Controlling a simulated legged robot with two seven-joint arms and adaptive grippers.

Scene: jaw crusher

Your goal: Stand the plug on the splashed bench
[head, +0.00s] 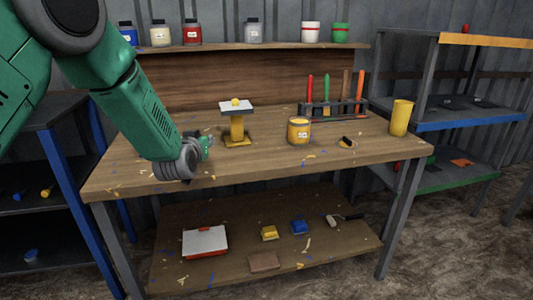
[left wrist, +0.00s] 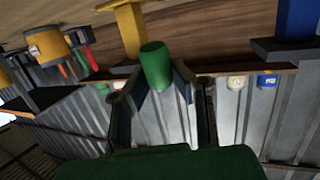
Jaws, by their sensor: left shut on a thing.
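The plug, a green cylinder (left wrist: 156,66), is between the fingertips of my left gripper (left wrist: 157,80) in the left wrist view. The gripper is shut on it. In the head view my left gripper (head: 203,149) is over the left part of the paint-splashed bench (head: 255,164), and only a little green shows at its tip. The arm hides part of the bench there. I cannot tell whether the plug touches the bench top. My right gripper is in neither view.
A yellow stand (head: 237,128) with a pale top is just right of my left gripper. A yellow can (head: 299,132), a tool rack (head: 335,108) and a yellow cup (head: 400,118) stand further right. A blue post (left wrist: 296,20) shows in the left wrist view. The bench's front middle is mostly clear.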

